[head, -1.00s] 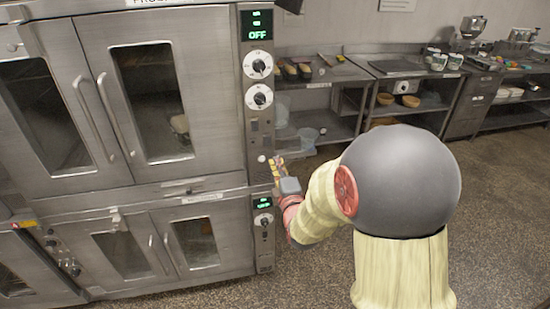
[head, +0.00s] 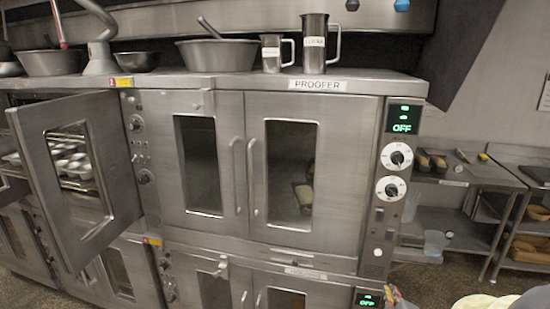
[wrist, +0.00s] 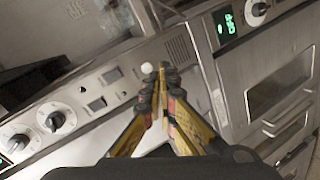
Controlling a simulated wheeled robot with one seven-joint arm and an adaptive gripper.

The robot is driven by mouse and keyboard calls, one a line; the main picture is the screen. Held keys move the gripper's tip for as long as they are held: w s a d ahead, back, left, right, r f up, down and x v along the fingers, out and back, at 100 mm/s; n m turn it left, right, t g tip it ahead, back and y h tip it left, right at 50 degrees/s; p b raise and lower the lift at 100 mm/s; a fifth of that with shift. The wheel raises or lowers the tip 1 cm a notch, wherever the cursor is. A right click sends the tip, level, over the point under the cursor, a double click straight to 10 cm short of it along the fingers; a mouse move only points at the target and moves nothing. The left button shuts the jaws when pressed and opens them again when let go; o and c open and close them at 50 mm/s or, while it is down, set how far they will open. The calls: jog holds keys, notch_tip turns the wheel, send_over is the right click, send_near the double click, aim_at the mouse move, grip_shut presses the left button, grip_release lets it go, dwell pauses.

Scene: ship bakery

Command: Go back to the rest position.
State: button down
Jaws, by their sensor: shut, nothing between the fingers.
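My gripper (wrist: 162,75) is in the middle of the wrist view, its yellow and black fingers together at the tips with nothing between them. It points at the control panel of the proofer (head: 318,170), close to a round white button (wrist: 146,68). I cannot tell whether the tips touch the panel. In the head view, only a small part of my gripper shows at the bottom right, by the lower panel. The proofer's display (head: 402,118) reads OFF in green. Its two glass doors are shut.
An oven door (head: 78,180) stands open at the left, with a filled rack behind it. Bowls and two metal jugs (head: 314,45) stand on top of the proofer. A steel shelf table (head: 455,178) with loaf tins is at the right.

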jog(key=s+a+f+m+g+y, duration=0.1)
jog(key=s+a+f+m+g, duration=0.25)
jog(key=s, duration=0.35)
jog(key=s+a+f+m+g+y, duration=0.2)
jog(key=s+a+m+g, duration=0.1)
jog(key=s+m+g, duration=0.3)
jog(key=s+a+r, duration=0.5)
jog(key=s+r, duration=0.3)
jog(key=s+a+r+t+y, duration=0.1)
jog(key=s+a+r, duration=0.4)
jog(key=s+r, duration=0.3)
jog(key=shift+r+m, duration=0.45)
jog(key=shift+r, duration=0.25)
jog(key=shift+t, duration=0.25)
